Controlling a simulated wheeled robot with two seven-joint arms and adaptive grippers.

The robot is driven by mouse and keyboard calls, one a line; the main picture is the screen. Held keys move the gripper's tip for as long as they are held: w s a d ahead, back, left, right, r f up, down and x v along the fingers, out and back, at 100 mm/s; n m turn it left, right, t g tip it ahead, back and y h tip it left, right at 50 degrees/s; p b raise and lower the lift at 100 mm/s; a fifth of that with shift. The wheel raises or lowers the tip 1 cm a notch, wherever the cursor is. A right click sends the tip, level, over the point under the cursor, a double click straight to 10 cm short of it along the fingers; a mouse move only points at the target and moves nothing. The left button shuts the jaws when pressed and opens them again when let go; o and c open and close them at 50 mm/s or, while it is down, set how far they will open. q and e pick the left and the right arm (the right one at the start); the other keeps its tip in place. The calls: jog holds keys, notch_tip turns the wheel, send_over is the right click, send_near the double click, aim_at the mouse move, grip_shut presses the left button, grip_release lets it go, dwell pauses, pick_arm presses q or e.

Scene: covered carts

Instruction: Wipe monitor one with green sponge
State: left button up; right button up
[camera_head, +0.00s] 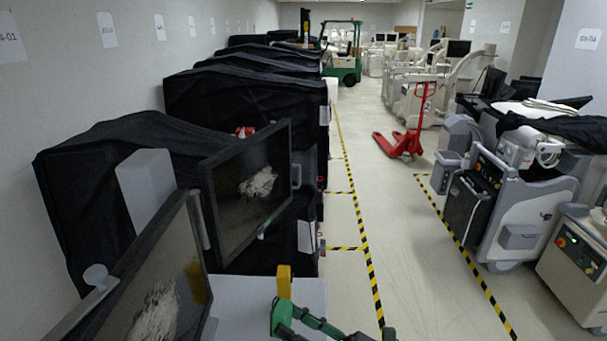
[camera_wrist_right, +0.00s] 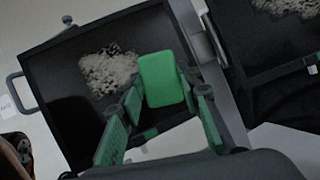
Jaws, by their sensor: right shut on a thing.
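The green sponge (camera_wrist_right: 163,80) is between the fingers of my right gripper (camera_wrist_right: 162,98), which is shut on it. In the head view this gripper (camera_head: 310,324) is at the bottom edge, partly cut off. The near monitor (camera_head: 125,290) has a whitish smudge on its dark screen. It also shows behind the sponge in the right wrist view (camera_wrist_right: 55,72); I cannot tell whether they touch. A second monitor (camera_head: 225,210), farther back, has a similar smudge. I cannot tell which is monitor one. My left gripper is not in view.
A yellow block (camera_head: 284,282) shows just above my right gripper; I cannot tell if it is part of the sponge. Black-covered carts (camera_head: 80,165) line the left wall. A red pallet jack (camera_head: 405,140) stands in the aisle.

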jog(key=s+a+r+n+g+y+p, duration=0.1)
jog(key=s+a+r+n+g+p, duration=0.15)
jog(key=s+a+g, duration=0.3)
jog(key=s+a+r+n+g+p, duration=0.1)
jog(key=s+a+r+n+g, duration=0.3)
jog(key=s+g, duration=0.3)
jog(key=w+d+f+m+t+h+b, duration=0.4)
jog(key=w+d+f+m+t, duration=0.45)
jog(key=w+d+t, duration=0.6)
jog(key=w+d+f+m+t+h+b, duration=0.2)
jog(key=d+f+m+t+h, duration=0.2)
jog(key=d+f, duration=0.4)
jog(key=w+d+f+m+t+h+b, duration=0.2)
jog(key=w+d+f+m+t+h, duration=0.1)
jog(key=d+f+t+h, duration=0.4)
jog(key=d+f+m, duration=0.1)
jog(key=d, duration=0.2)
jog(key=shift+w, duration=0.2)
jog(key=shift+a+r, duration=0.1)
jog(key=shift+r, duration=0.05)
